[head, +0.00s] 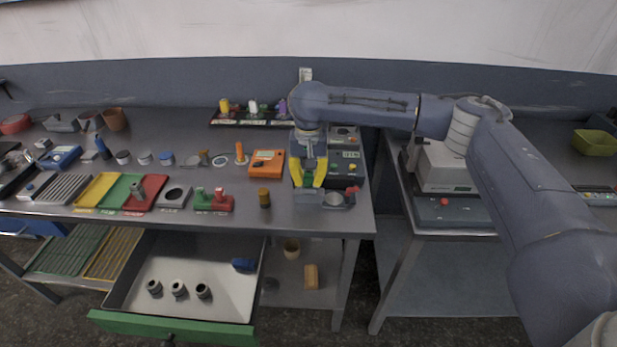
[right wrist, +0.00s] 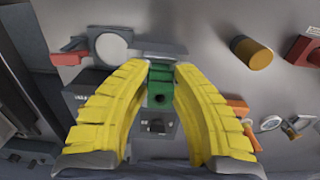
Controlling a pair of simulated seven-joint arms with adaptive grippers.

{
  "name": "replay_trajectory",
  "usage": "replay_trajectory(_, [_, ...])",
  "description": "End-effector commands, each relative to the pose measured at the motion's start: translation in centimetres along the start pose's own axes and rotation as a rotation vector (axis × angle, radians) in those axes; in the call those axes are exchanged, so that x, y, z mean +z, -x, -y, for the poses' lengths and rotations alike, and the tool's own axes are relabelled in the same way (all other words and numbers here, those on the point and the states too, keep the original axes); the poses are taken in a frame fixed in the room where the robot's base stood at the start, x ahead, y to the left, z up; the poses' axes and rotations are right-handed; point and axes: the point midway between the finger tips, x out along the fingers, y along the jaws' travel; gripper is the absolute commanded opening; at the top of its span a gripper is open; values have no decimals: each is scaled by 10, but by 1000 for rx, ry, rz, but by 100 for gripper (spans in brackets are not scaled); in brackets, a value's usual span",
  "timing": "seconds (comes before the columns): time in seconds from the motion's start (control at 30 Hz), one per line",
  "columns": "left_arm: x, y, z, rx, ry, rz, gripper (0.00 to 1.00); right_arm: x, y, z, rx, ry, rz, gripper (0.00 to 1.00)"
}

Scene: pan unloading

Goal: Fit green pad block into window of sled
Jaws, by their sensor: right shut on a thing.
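My right gripper (head: 308,178), with yellow fingers, points down near the front right of the bench. It is shut on the green pad block (right wrist: 160,88), which sits between the fingertips in the right wrist view (right wrist: 162,72). A grey fixture that looks like the sled (head: 307,196) lies at the fingertips by the front edge. It has a round light disc (right wrist: 112,48) and a red handle (right wrist: 68,58) to one side. I cannot tell whether the block touches the sled, and its window is not clearly visible. My left gripper is not in view.
An amber-topped cylinder (head: 264,198) stands left of the gripper, with a red and green fixture (head: 213,200) farther left. An orange meter (head: 267,163) and a dark instrument (head: 345,165) are behind. An open drawer (head: 180,278) juts out below. A gap separates the right table.

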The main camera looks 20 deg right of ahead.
Motion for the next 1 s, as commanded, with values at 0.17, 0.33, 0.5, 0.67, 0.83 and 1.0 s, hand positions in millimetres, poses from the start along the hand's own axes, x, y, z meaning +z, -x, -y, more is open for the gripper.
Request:
replay_trajectory(0.17, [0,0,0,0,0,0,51,0,-2,0,0,0,0,0])
replay_trajectory(0.33, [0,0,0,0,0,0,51,0,-4,0,0,0,0,0])
replay_trajectory(0.5, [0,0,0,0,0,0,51,0,-5,0,0,0,0,0])
replay_trajectory(0.67, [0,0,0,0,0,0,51,0,-7,0,0,0,0,0])
replay_trajectory(0.83, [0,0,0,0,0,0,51,0,-9,0,0,1,0,0])
replay_trajectory(1.0, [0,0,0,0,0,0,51,0,-10,0,0,1,0,0])
